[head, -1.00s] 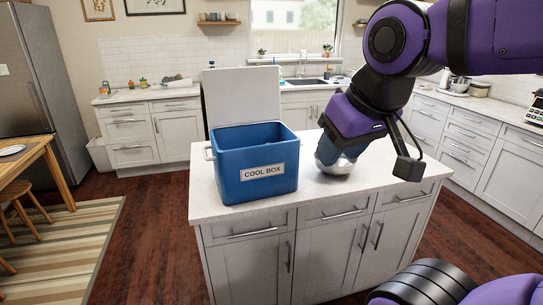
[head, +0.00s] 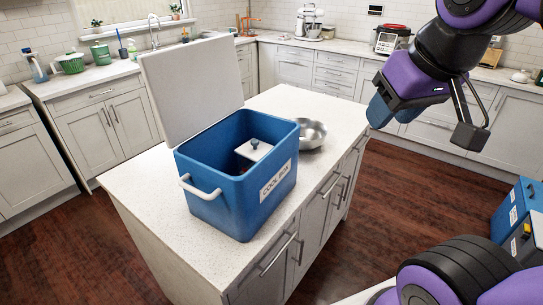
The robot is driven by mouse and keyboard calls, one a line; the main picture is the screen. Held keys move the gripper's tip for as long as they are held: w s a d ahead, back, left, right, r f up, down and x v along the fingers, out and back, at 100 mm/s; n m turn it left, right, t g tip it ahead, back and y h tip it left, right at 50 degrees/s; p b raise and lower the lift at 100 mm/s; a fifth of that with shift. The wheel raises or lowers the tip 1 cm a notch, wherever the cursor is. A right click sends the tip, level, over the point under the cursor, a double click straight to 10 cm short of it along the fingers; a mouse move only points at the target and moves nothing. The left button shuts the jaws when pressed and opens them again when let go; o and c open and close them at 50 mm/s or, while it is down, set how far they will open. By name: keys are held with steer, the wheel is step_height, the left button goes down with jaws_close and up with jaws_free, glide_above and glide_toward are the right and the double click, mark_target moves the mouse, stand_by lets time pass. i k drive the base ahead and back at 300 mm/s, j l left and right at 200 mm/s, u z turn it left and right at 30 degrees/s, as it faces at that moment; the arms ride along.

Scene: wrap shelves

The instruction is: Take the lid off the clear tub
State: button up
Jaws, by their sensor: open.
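A white square lid (head: 246,153) with a dark blue knob (head: 254,143) shows inside the blue cool box (head: 216,211). It looks like the lid of the tub, whose clear walls I cannot make out behind the box's side. Something reddish shows beside the lid in the box. The cool box stands on the kitchen island with its own white lid (head: 188,88) swung up and open. My gripper (head: 388,114) is open and empty, in the air to the right of the island, well apart from the cool box.
A metal bowl (head: 310,133) stands on the island (head: 137,183) just behind and right of the cool box. A white handle (head: 200,188) sticks out from the box's near end. Blue boxes (head: 518,222) stand low at the right. The wooden floor between is clear.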

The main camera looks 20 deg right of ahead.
mark_target(255, 149)
steer(key=j+z, duration=0.3)
steer(key=j, duration=0.35)
steer(key=j+z, duration=0.25)
steer(key=j, duration=0.4)
steer(key=k+j+z, duration=0.15)
steer(key=j+z, duration=0.15)
steer(key=j, duration=0.3)
